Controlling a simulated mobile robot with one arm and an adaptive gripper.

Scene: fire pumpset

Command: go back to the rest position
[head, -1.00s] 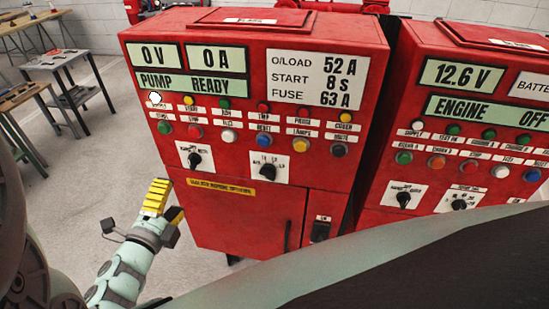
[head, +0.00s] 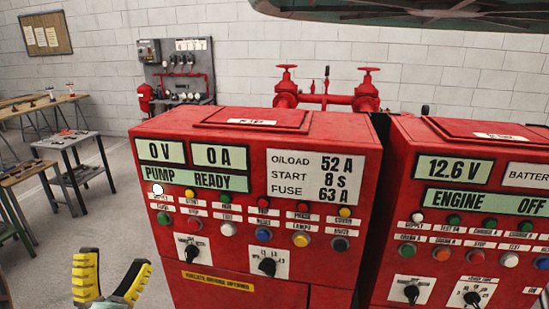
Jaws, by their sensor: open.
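My gripper (head: 111,279) is at the lower left in the head view, with its two yellow and black fingers spread apart. It is empty and sits left of the red pump panel (head: 340,238), apart from it in the picture. The panel reads 0 V, 0 A and PUMP READY, and one white lamp (head: 157,189) at its upper left looks lit. Two black selector knobs show below the buttons, the left one (head: 192,252) and the right one (head: 267,266). The rest of my arm is mostly below the picture.
A second red panel (head: 470,217) reading 12.6 V and ENGINE OFF stands close on the right. Red valves and pipework (head: 326,97) stand behind. Work tables (head: 72,140) are at the left, with clear floor (head: 103,214) between them and the panel.

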